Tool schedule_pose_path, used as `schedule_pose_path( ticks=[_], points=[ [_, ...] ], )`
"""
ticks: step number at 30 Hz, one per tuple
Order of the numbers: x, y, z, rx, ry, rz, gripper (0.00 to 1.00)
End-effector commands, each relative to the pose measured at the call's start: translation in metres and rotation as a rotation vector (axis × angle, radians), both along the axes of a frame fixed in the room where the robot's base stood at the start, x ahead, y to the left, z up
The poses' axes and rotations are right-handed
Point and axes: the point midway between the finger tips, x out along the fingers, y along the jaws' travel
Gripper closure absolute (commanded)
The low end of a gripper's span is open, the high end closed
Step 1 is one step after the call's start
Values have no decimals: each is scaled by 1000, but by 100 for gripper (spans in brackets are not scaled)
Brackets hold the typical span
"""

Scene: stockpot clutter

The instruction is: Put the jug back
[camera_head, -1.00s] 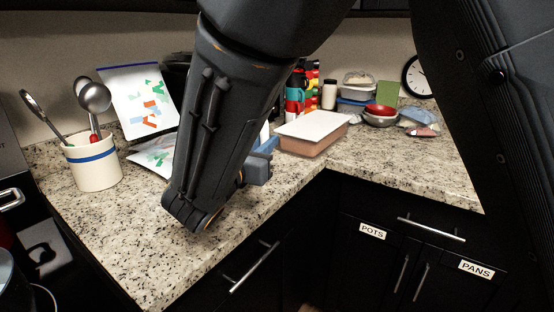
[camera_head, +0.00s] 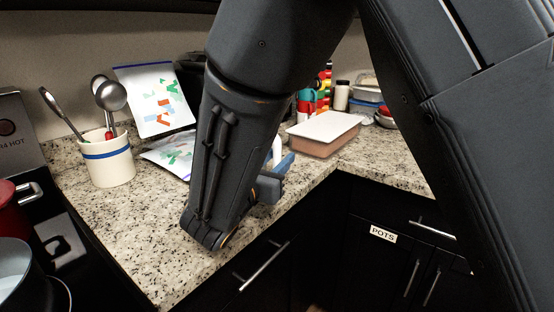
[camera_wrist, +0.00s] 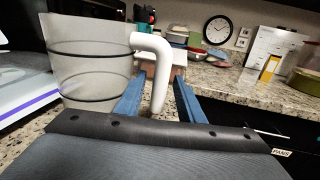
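The jug (camera_wrist: 90,65) is a translucent grey-white vessel with dark bands, at the left of the wrist view. Its white handle (camera_wrist: 160,62) curves out to the right and hangs down between my fingers. In the head view my arm hides most of the jug; only a bit of the white handle (camera_head: 277,150) shows. My gripper (camera_wrist: 160,95) has two blue fingers set apart, with the handle between them, nearer the left finger. A gap shows at the right finger. In the head view my gripper (camera_head: 272,182) is above the counter, partly hidden by my arm.
The granite counter (camera_head: 150,230) holds a utensil crock (camera_head: 105,160) at left and printed bags (camera_head: 155,98) behind. A lidded container (camera_head: 322,132) stands right of my gripper. A stove with a pot (camera_head: 18,275) is at far left. The counter's front edge is close.

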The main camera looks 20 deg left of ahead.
Motion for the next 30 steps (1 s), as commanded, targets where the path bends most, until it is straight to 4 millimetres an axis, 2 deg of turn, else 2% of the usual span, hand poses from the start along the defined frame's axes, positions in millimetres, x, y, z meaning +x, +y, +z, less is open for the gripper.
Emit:
schedule_pose_path(
  ticks=[8, 11, 24, 30],
  points=[
    [-1, 0, 5, 1, 0, 0, 65],
    [-13, 4, 3, 0, 1, 4, 65],
    [-97, 20, 2, -1, 0, 3, 65],
    [-115, 22, 2, 1, 1, 0, 65]
  ],
)
